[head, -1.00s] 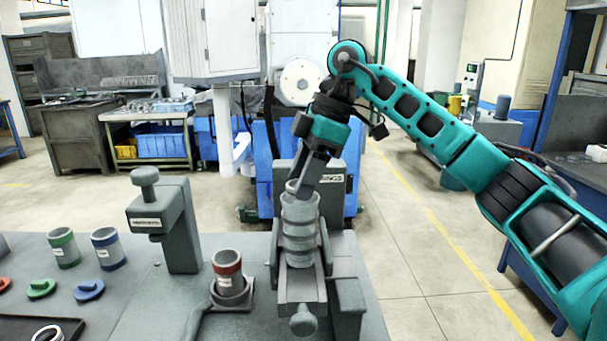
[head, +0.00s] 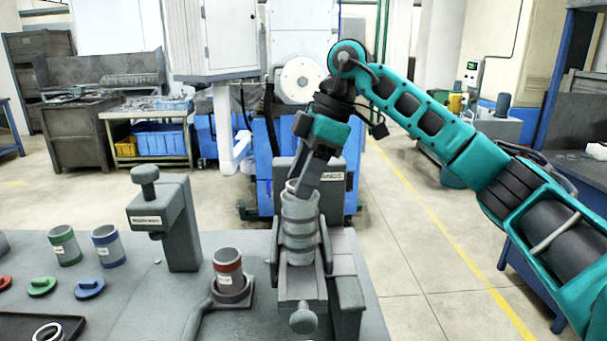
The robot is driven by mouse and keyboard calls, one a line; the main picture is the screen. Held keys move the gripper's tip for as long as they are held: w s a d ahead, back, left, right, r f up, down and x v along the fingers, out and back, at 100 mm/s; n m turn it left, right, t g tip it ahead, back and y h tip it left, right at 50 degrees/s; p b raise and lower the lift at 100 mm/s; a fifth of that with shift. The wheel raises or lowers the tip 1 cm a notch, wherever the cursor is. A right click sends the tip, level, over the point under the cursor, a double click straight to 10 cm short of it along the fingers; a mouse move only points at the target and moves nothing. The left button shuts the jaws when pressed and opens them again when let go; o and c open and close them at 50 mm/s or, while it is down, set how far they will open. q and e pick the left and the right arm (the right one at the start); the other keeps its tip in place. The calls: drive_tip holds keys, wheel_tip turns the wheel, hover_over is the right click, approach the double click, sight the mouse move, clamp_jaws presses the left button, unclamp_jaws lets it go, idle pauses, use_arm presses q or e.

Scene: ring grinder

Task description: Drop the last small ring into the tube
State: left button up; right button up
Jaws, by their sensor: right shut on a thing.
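The tube (head: 299,228) is a grey, ribbed, upright cylinder held in a grey fixture. My right gripper (head: 303,190) points down at the tube's open top, with its fingertips at or just inside the mouth. It is shut on a small ring, which is mostly hidden by the fingers and the rim. A pale curved edge shows at the left of the mouth; I cannot tell whether it is the ring or the tube's rim. My left gripper is not in view.
A red-banded cup (head: 228,268) stands in a holder left of the fixture. A grey post with a knob (head: 145,175) stands behind it. Green-banded (head: 65,246) and blue-banded (head: 108,247) cups stand farther left. Pale rings (head: 48,332) lie in a dark tray at the lower left.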

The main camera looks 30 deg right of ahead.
drive_tip(key=o, duration=1.6)
drive_tip(key=shift+c, duration=0.2)
wheel_tip(320, 180, up, 7)
idle(0.6)
drive_tip(key=shift+s, duration=0.1)
idle(0.5)
